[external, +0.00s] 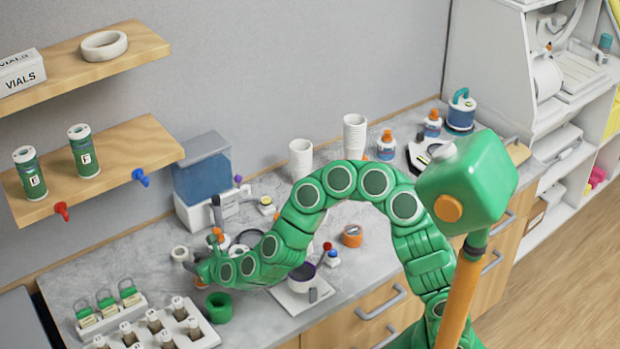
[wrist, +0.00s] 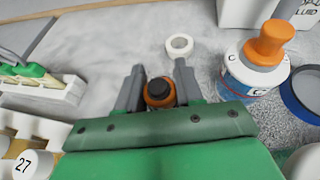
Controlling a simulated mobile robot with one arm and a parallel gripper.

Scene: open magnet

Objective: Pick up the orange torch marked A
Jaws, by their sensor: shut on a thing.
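The orange torch (wrist: 159,100), orange with a dark end, sits between the two grey fingers of my gripper (wrist: 158,82) in the wrist view. My gripper is shut on it. Its lower part is hidden behind the gripper's green body, and no letter A is readable on it. In the external view my gripper (external: 191,266) is low over the grey counter at the left, in front of the white and blue dispenser. Whether the torch touches the counter cannot be told.
A clear bottle with an orange cap (wrist: 267,50) stands close on the right of my gripper. A white ring (wrist: 179,46) lies just beyond the fingers. A white rack with green-topped items (wrist: 40,85) and a vial tray (external: 165,330) are at the left.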

